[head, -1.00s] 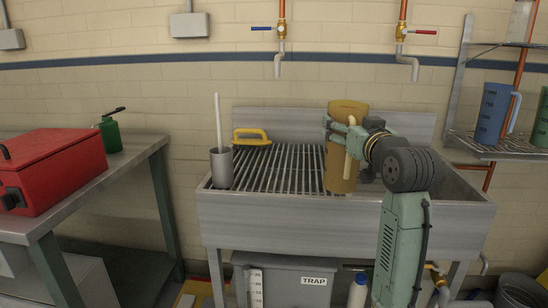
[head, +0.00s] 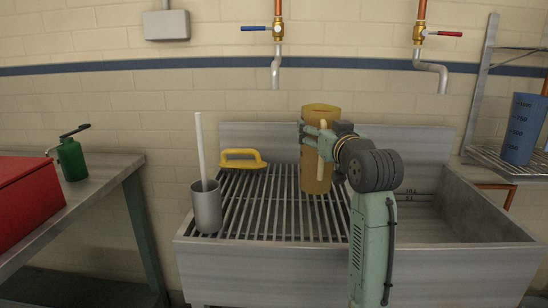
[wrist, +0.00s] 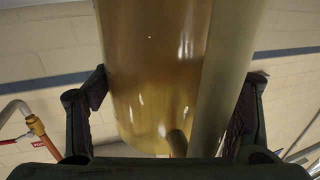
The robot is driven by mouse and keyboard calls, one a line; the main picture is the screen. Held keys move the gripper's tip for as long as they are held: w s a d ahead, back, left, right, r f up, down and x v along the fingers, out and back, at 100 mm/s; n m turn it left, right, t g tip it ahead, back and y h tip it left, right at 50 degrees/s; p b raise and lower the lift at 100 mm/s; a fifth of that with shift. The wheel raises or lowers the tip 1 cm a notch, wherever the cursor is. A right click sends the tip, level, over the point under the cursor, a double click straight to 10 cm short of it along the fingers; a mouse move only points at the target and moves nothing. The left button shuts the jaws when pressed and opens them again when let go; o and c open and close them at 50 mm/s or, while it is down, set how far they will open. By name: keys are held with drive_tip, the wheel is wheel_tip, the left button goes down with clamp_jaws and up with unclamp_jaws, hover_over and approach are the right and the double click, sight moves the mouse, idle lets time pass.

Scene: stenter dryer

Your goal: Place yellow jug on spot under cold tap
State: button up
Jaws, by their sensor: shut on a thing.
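The yellow jug (head: 315,172) is upright over the right part of the slatted sink rack (head: 258,212). I cannot tell whether its base touches the slats. My gripper (head: 312,136) is shut on the jug near its upper half, by the handle side. In the wrist view the fingers (wrist: 165,115) flank the translucent yellow body (wrist: 150,80) and its handle (wrist: 222,75). The cold tap (head: 277,30), with a blue lever, is on the wall; its spout (head: 275,75) is left of the jug in the picture. No marked spot is distinguishable on the rack.
A grey cup (head: 206,208) with a white rod stands at the rack's front left. A yellow-handled tool (head: 243,158) lies at the rack's back. The red-lever tap (head: 420,36) is above the open basin (head: 430,220). A blue jug (head: 522,128) stands on the right shelf.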

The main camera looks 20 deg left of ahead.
drive_tip(key=w+a+f+p, duration=0.1)
drive_tip(key=a+f, duration=0.1)
drive_tip(key=a, duration=0.4)
drive_tip(key=w+a+f+p, duration=0.1)
drive_tip(key=a+f+p, duration=0.1)
drive_tip(key=a, duration=0.4)
drive_tip(key=shift+w+a+f, duration=0.3)
drive_tip(key=shift+w+a, duration=0.05)
drive_tip(key=shift+w, duration=0.05)
drive_tip(key=shift+f, duration=0.15)
drive_tip(key=o, duration=1.6)
drive_tip(key=shift+c, duration=0.2)
drive_tip(key=b+v, duration=0.2)
drive_tip(key=v, duration=1)
